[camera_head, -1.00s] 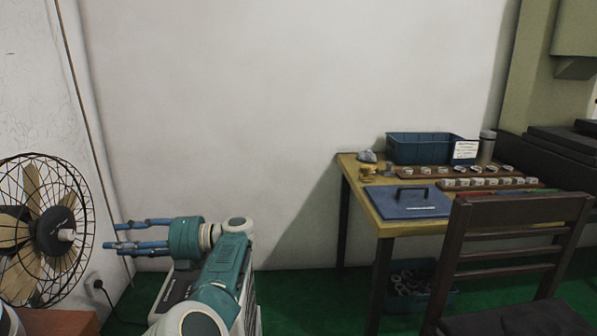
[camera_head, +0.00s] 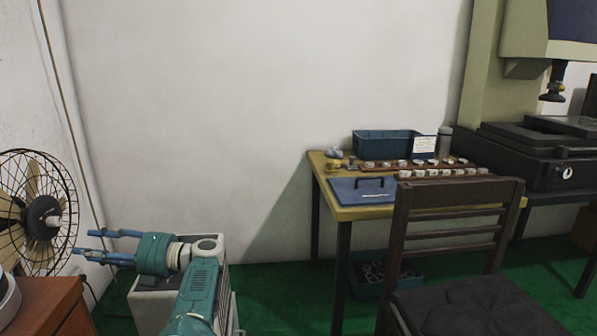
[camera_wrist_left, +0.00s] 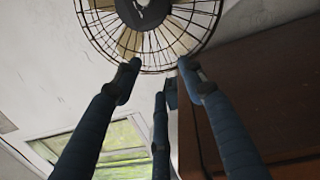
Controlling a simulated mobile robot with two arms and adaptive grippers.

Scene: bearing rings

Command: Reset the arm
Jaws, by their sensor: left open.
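My left gripper (camera_head: 82,242) is at the lower left of the head view, on its teal arm. Its blue fingers point left toward the fan and are spread apart with nothing between them. In the left wrist view the fingers of my left gripper (camera_wrist_left: 158,82) are also apart and empty, with the fan beyond them. My right gripper is in neither view.
A wire-caged fan (camera_head: 40,215) stands at the left by a brown cabinet (camera_head: 50,305). Green floor lies between.

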